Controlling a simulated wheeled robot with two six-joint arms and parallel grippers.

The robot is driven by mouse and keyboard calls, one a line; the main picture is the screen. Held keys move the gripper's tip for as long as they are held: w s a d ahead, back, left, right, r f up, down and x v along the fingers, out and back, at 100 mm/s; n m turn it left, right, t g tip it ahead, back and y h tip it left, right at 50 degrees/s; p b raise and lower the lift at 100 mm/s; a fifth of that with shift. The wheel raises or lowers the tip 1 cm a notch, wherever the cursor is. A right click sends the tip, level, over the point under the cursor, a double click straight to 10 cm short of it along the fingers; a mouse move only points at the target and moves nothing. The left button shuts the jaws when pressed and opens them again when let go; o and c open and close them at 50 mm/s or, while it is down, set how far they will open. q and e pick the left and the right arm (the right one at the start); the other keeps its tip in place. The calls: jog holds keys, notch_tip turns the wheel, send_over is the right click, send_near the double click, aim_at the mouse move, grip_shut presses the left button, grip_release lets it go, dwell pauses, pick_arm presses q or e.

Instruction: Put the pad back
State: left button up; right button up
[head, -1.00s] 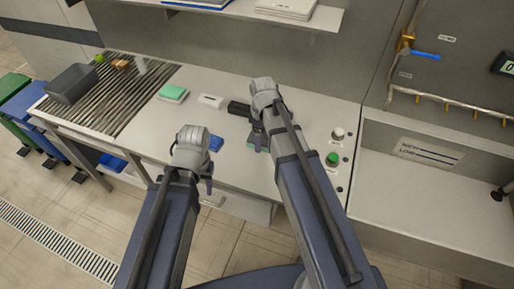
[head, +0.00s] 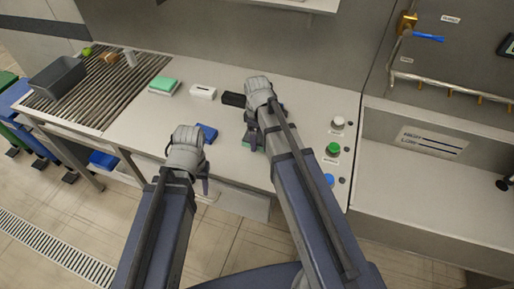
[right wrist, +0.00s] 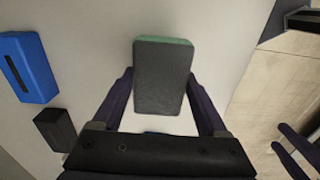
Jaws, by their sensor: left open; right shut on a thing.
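My right gripper (head: 254,136) is shut on a block-shaped pad with a dark grey face and a green back. In the right wrist view the pad (right wrist: 163,78) sits between the two fingers, grey face toward the camera. In the head view only a green bit of the pad (head: 250,146) shows below the fingers, low over the counter; I cannot tell whether it touches. My left gripper (head: 204,180) is open and empty near the counter's front edge. A stack of green and white pads (head: 163,86) lies further left on the counter.
A blue block (head: 206,133) lies between my grippers. A white slotted box (head: 202,92) and a black object (head: 235,99) stand behind. White (head: 338,123), green (head: 333,149) and blue (head: 328,180) buttons are at right. A grey crate (head: 57,77) sits on the roller conveyor (head: 85,105).

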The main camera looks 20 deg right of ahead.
jog(key=shift+f+b, duration=1.8)
jog(key=shift+b, duration=0.05)
jog(key=shift+f, duration=0.1)
jog(key=shift+f, duration=0.15)
jog(key=o, duration=1.1)
jog(key=shift+r, duration=0.25)
notch_tip(320, 180, up, 12)
jog(key=p, duration=1.2)
jog(key=s+a+m, duration=0.2)
jog(key=s+a, duration=0.1)
jog(key=s, duration=0.1)
jog(key=s+a+m, duration=0.3)
jog(key=s+a, duration=0.1)
jog(key=s, duration=0.1)
jog(key=s+a+m+h, duration=0.1)
jog(key=s+a+m, duration=0.1)
jog(key=s, duration=0.3)
jog(key=shift+s+a+r, duration=0.1)
jog(key=shift+s+a, duration=0.1)
jog(key=shift+a, duration=0.55)
